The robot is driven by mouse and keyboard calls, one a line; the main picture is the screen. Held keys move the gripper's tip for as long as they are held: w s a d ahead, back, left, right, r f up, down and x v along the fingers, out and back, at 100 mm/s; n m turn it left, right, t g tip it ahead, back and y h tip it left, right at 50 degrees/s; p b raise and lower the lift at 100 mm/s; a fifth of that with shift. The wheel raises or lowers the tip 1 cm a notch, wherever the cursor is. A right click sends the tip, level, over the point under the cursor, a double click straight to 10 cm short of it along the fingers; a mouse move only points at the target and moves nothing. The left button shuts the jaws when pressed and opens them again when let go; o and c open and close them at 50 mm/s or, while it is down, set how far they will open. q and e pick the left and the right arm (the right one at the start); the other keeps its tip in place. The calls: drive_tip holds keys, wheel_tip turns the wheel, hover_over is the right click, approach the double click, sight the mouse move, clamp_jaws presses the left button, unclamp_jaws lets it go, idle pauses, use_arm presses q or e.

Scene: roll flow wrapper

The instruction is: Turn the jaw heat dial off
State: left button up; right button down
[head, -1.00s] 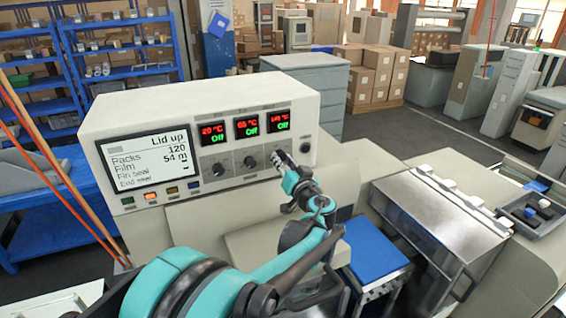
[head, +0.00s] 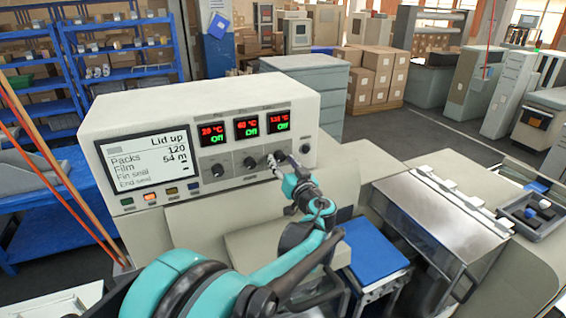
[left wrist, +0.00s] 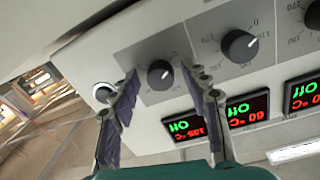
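The panel has a row of dials under red and green readouts. The dial nearest the panel's right end, which I take as the jaw heat dial (left wrist: 160,75), is black with a white mark. The readout by it (head: 279,121) shows a red temperature and a green "Off". My left gripper (head: 274,160) is at this dial and partly covers it in the head view. In the left wrist view the picture is turned over, and the open fingers (left wrist: 160,78) stand on either side of the dial. I cannot tell whether they touch it. My right gripper is not in view.
The middle dial (head: 250,162) and left dial (head: 218,170) sit close beside it, with readouts also showing "Off". A round button (head: 306,149) is just right of the dials. The screen (head: 149,160) reads "Lid up". A clear-sided cover (head: 440,215) stands to the right.

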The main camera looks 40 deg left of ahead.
use_arm(q)
drive_tip(key=v, duration=1.2)
idle(0.5)
